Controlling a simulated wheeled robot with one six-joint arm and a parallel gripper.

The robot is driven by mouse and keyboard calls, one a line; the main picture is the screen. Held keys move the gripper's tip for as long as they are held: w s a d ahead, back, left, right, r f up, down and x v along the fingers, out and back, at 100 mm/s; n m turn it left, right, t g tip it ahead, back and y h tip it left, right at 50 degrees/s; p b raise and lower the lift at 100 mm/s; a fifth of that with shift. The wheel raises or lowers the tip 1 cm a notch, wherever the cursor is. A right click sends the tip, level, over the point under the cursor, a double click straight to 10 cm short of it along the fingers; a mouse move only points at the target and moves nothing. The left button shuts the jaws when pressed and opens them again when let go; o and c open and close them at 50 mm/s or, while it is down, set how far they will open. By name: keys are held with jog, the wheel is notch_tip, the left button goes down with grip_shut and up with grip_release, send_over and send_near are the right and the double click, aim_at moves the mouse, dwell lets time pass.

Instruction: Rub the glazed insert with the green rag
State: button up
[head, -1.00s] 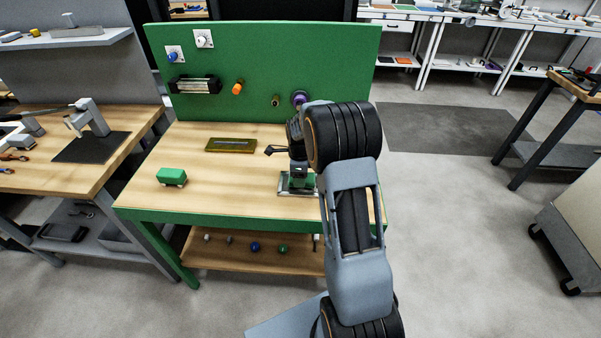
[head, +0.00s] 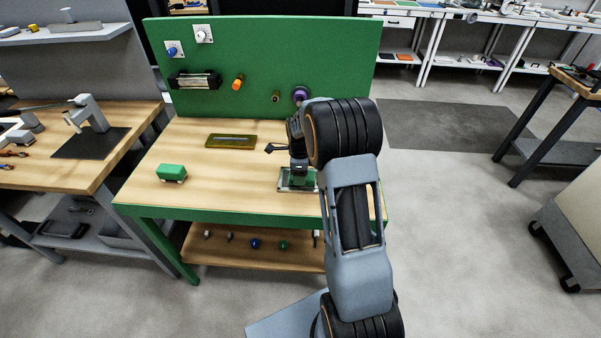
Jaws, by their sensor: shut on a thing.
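The glazed insert (head: 284,187) looks like a clear pane in a pale frame. It lies flat on the wooden bench top near the right front edge, partly covered by my gripper and arm. My gripper (head: 299,170) points down over it and is shut on the green rag (head: 300,181), a small dark green patch under the fingers. The rag is at the pane, but I cannot tell for sure whether it touches. My forearm hides the insert's right side.
An olive slotted plate (head: 231,142) lies farther back. The green back panel (head: 270,60) carries knobs and a gauge. A dark lever (head: 276,148) shows beside my gripper. The bench's middle is clear.

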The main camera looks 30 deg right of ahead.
jog(key=shift+f, duration=0.25)
jog(key=shift+s+a+f+b, duration=0.15)
jog(key=shift+s+a, duration=0.15)
jog(key=shift+s, duration=0.2)
jog(key=shift+s+a+f+b, duration=0.15)
jog(key=shift+s+a, duration=0.1)
jog(key=shift+s, duration=0.25)
jog(key=shift+w+r, duration=0.15)
jog(key=shift+r, duration=0.25)
dwell(1.1)
jog(key=shift+w+d+f+p, duration=0.15)
jog(key=shift+w+d, duration=0.2)
jog(key=shift+w, duration=0.25)
jog(key=shift+w+d+r+p, duration=0.15)
jog(key=shift+w+d, duration=0.2)
jog(key=shift+w, duration=0.25)
jog(key=shift+w+d+f+p, duration=0.15)
jog(key=shift+w+d, duration=0.2)
jog(key=shift+w, duration=0.25)
jog(key=shift+s+a, duration=0.35)
jog(key=shift+s, duration=0.25)
jog(key=shift+s+a, duration=0.3)
jog(key=shift+s, duration=0.35)
jog(key=shift+s+a, duration=0.35)
jog(key=shift+s, duration=0.25)
jog(key=shift+r, duration=0.2)
